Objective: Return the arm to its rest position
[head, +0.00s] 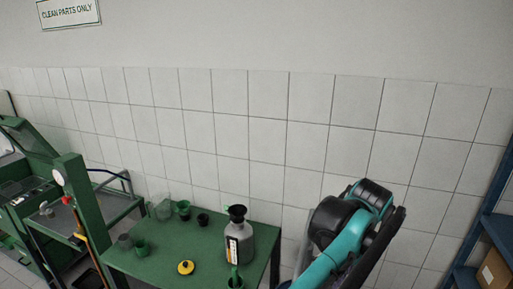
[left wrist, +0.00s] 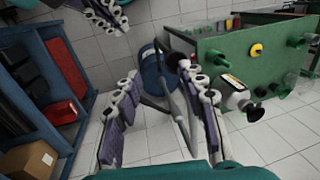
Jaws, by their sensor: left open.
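My left gripper (left wrist: 157,72) shows in the left wrist view, with its two purple-padded fingers spread apart and nothing between them. It is not in the head view. Another gripper (left wrist: 106,14), apparently my right one, is partly cut off at the top of the left wrist view, and its opening is unclear. A teal and black arm of mine (head: 345,240) rises at the lower right of the head view, right of the green table, with its gripper out of sight.
The green table (head: 205,265) holds a grey bottle with a black funnel (head: 239,245), a yellow-and-black part (head: 186,267) and several cups. Blue shelving (left wrist: 32,85) with red bins and a cardboard box (left wrist: 28,160) stands left in the wrist view. A blue drum (left wrist: 152,72) stands beyond my fingers.

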